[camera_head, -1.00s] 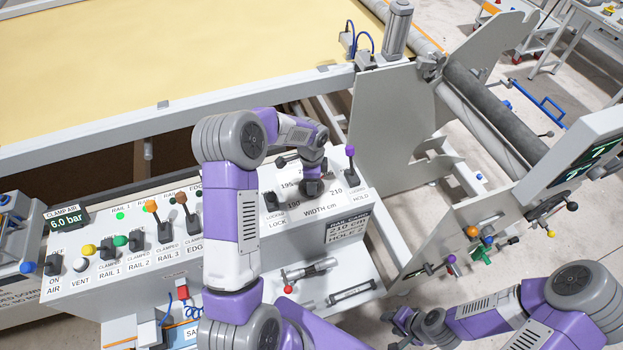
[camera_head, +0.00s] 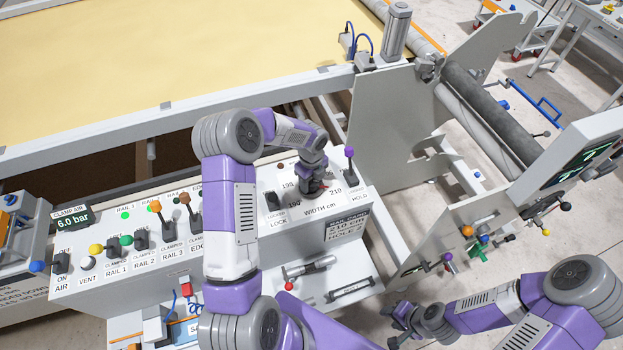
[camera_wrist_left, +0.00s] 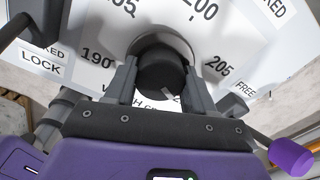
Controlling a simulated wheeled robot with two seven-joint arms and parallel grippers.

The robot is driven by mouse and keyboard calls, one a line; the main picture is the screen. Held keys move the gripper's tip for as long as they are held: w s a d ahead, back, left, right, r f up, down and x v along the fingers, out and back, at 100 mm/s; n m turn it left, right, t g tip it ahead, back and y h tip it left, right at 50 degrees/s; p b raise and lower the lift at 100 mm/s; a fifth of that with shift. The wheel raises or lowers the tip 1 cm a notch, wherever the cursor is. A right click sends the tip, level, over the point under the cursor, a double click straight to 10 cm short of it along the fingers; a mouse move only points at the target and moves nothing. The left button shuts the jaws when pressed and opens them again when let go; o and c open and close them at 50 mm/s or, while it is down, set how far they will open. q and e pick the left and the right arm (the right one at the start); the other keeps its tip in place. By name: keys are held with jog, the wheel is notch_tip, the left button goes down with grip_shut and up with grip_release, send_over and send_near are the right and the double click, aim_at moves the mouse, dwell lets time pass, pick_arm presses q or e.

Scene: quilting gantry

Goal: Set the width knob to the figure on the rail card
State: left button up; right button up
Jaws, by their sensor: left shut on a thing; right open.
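The width knob (camera_wrist_left: 162,78) is a dark round knob on the white "WIDTH cm" dial (camera_wrist_left: 75,38). My left gripper (camera_head: 313,186) is shut on it, with one finger (camera_wrist_left: 160,85) on each side in the left wrist view. Figures 190, 200 and 205 show around it. A small pale mark on the knob points down and right, toward a figure partly hidden by the right finger. The rail card (camera_head: 347,229) on the panel's front reads 210 cm. My right gripper (camera_head: 397,326) is open and empty at the bottom.
The lock lever (camera_head: 272,200) stands left of the dial and the purple-tipped hold lever (camera_head: 350,165) right of it, both close to my left gripper. Several rail levers (camera_head: 158,220) stand further left. A tool tray (camera_head: 340,272) lies below the panel.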

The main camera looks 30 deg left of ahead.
aim_at(312, 181)
pick_arm(q)
jog(key=shift+m, duration=0.6)
jog(key=o, duration=1)
jog(key=shift+o, duration=0.2)
notch_tip(312, 181, up, 8)
jog(key=shift+f+p, duration=0.15)
jog(key=shift+p, duration=0.15)
